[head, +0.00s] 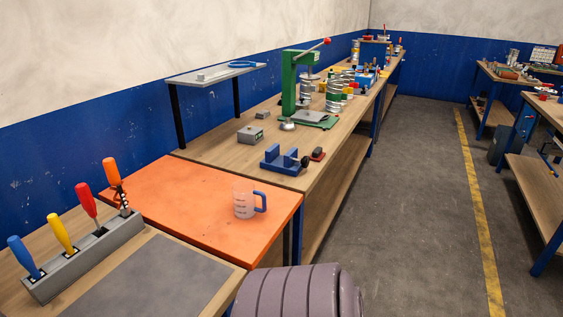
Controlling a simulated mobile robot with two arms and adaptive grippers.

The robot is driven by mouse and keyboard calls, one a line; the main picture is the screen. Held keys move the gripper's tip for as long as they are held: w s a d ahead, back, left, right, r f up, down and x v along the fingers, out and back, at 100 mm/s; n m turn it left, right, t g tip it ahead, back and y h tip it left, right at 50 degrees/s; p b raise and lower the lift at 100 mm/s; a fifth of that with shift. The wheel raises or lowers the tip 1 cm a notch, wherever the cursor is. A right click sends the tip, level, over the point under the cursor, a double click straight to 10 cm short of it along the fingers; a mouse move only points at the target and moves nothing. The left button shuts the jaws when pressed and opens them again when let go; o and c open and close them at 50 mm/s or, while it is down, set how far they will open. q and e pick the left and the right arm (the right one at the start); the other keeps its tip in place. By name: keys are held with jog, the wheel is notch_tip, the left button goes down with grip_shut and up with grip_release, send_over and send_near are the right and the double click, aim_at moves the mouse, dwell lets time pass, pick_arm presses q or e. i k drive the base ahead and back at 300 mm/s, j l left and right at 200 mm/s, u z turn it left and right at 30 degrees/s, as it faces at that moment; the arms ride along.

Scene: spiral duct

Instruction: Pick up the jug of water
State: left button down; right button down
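The jug (245,201) is a clear measuring jug with dark markings and a blue handle on its right side. It stands upright on the orange bench top (165,203), near that top's front right edge. I cannot tell from this view how much water is in it. Neither of my grippers shows in the head view, and nothing is touching the jug.
A grey rack (85,262) of screwdrivers with coloured handles stands left of the jug. A blue vise (284,160) and a green press (300,90) stand on the wooden bench beyond. A grey-purple ribbed duct (300,293) lies in front. The aisle floor (400,220) is clear.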

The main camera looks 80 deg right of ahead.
aim_at(250, 201)
jog(key=z, duration=2.25)
